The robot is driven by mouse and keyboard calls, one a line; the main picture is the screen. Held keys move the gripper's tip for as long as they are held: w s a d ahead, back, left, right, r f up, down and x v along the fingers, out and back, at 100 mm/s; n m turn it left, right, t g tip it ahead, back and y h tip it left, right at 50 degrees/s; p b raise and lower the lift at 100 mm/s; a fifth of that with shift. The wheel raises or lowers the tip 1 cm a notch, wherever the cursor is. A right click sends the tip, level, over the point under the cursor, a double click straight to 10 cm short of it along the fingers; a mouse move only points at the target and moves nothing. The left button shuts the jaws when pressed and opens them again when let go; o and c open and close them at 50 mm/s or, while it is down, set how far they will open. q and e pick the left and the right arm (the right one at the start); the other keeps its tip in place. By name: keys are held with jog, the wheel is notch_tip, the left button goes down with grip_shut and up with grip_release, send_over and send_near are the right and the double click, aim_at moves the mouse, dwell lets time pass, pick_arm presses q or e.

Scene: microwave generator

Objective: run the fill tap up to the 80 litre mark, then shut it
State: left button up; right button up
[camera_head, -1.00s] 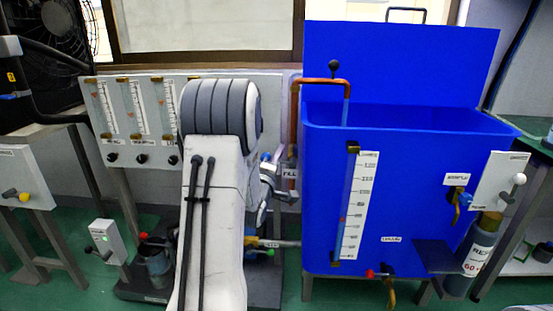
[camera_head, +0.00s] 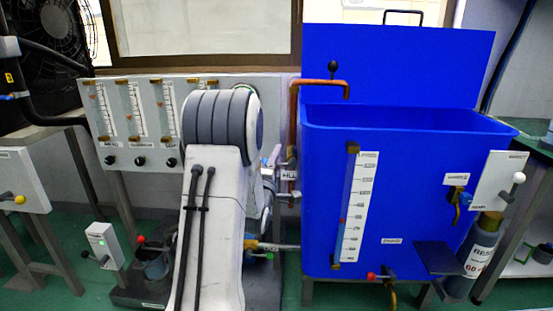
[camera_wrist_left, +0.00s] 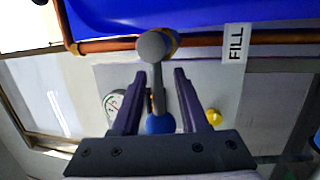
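The blue tank (camera_head: 400,190) stands right of centre in the head view. An upright level gauge (camera_head: 354,208) with a white scale is on its front, with a small red mark at about mid-height; the numbers are too small to read surely. The copper fill pipe (camera_head: 293,118) bends over the tank rim, and no stream shows below its spout. In the left wrist view, the fill tap (camera_wrist_left: 155,46) has a grey lever with a blue end, beside the FILL label (camera_wrist_left: 236,43). My left gripper (camera_wrist_left: 160,74) is open, its fingers apart on either side of the lever. My right gripper is out of view.
A panel with several flow tubes (camera_head: 135,112) stands left of my arm. A drain tap with a red handle (camera_head: 372,276) is low on the tank front. A grey cylinder (camera_head: 478,255) and a white switch plate (camera_head: 497,180) are at the tank's right.

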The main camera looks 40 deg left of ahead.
pick_arm(q)
jog(key=shift+s, duration=0.15)
jog(key=p+v, duration=0.9)
jog(key=v, duration=0.1)
jog(key=shift+s+d+f, duration=0.1)
dwell(0.6)
